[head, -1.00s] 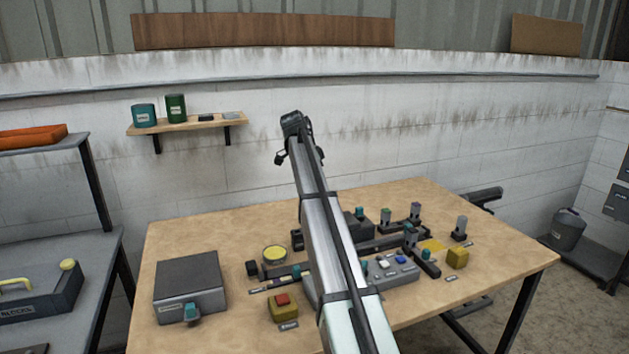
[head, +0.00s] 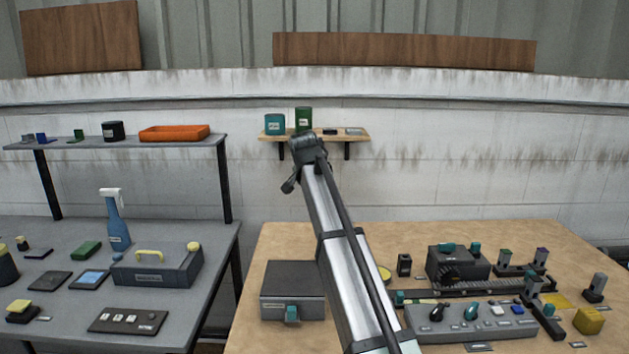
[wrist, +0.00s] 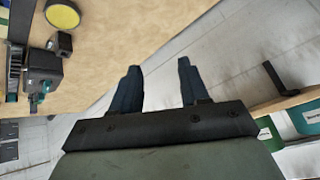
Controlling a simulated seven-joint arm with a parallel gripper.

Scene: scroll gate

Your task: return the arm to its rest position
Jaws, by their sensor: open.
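My arm rises from the bottom of the head view and leans up and to the left over the wooden table (head: 262,338). The fingers are hidden there. In the wrist view my gripper (wrist: 158,85) shows two dark fingers, apart and with nothing between them. Beyond the fingers are the wall and the table's edge.
On the table are a grey box (head: 292,290), a grey control panel (head: 470,322), a dark machine block (head: 458,263) and a yellow block (head: 589,320). A grey bench (head: 60,250) on the left carries a blue spray bottle (head: 117,225) and a toolbox (head: 157,267).

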